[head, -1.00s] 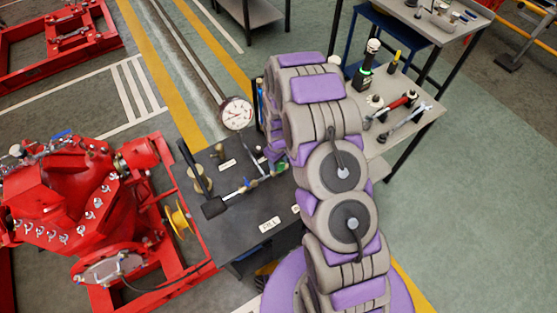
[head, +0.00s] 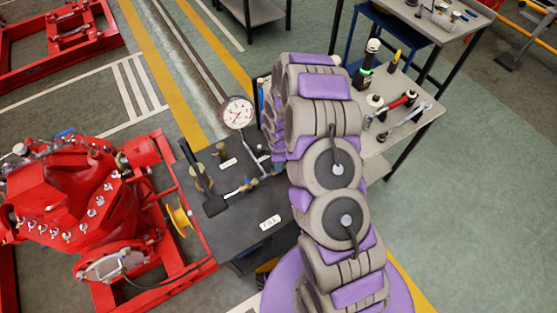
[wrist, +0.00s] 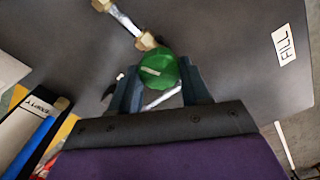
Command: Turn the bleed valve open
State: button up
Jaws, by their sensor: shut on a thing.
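The bleed valve's round green knob (wrist: 157,71) is in the wrist view, with a pale mark on its face. My gripper (wrist: 162,80) has one dark blue finger on each side of the knob and is shut on it. A brass fitting (wrist: 146,41) and a silver pipe lead away from the knob over the dark bench top. In the head view my arm hides the gripper and the knob. The pipework (head: 243,187) shows there on the dark bench (head: 235,225).
A round pressure gauge (head: 238,112) stands at the bench's back edge. A black-handled lever (head: 213,203) stands left of the pipework. A red pumpset (head: 75,195) is at the left. A side table (head: 425,107) with tools is at the right. A FILL label (head: 270,222) lies near the bench front.

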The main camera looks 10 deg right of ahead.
jog(key=shift+w+r+n, duration=0.1)
jog(key=shift+w+n, duration=0.05)
jog(key=shift+n, duration=0.15)
jog(key=o, duration=1.1)
jog(key=shift+c, duration=0.2)
notch_tip(320, 180, up, 17)
jog(key=p, duration=0.1)
dwell(0.5)
